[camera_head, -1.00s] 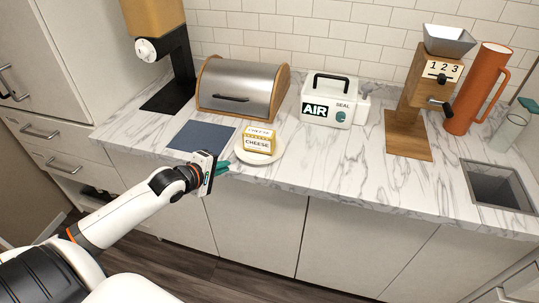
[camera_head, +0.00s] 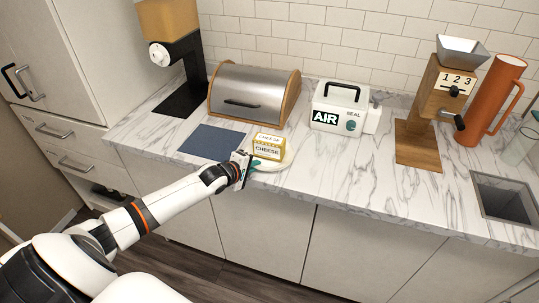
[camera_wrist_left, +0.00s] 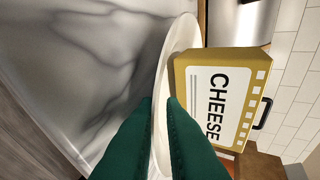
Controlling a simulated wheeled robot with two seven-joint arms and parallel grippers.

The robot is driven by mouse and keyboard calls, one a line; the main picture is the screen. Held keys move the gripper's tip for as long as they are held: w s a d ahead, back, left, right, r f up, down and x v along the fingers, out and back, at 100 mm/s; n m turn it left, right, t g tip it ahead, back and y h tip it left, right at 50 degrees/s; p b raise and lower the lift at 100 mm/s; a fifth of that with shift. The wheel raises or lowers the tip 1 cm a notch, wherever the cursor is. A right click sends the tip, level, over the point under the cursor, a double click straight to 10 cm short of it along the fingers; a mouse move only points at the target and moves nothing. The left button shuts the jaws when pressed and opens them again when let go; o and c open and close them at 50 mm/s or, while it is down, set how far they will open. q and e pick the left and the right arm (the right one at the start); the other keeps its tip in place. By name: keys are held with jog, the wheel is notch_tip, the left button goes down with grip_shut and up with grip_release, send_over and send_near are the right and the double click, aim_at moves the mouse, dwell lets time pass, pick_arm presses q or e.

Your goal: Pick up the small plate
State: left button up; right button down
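The small plate (camera_head: 274,165) is white and round. It lies near the counter's front edge with a yellow and white cheese box (camera_head: 267,147) on it. In the left wrist view the plate (camera_wrist_left: 178,35) shows nearly edge-on, with the cheese box (camera_wrist_left: 225,98) at its right. My left gripper (camera_head: 254,164) is at the plate's near left rim. In the left wrist view its green fingers (camera_wrist_left: 160,105) stand close together on either side of the rim, with the plate between them. They look closed on it. My right gripper is out of view.
A blue-grey mat (camera_head: 211,142) lies left of the plate. A bread box (camera_head: 254,92) stands behind it, and a white AIR box (camera_head: 342,108) behind to the right. A wooden grinder (camera_head: 424,115) is further right. The counter right of the plate is clear.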

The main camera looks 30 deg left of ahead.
pick_arm(q)
jog(key=shift+s, duration=0.1)
grip_shut()
jog(key=shift+r, duration=0.1)
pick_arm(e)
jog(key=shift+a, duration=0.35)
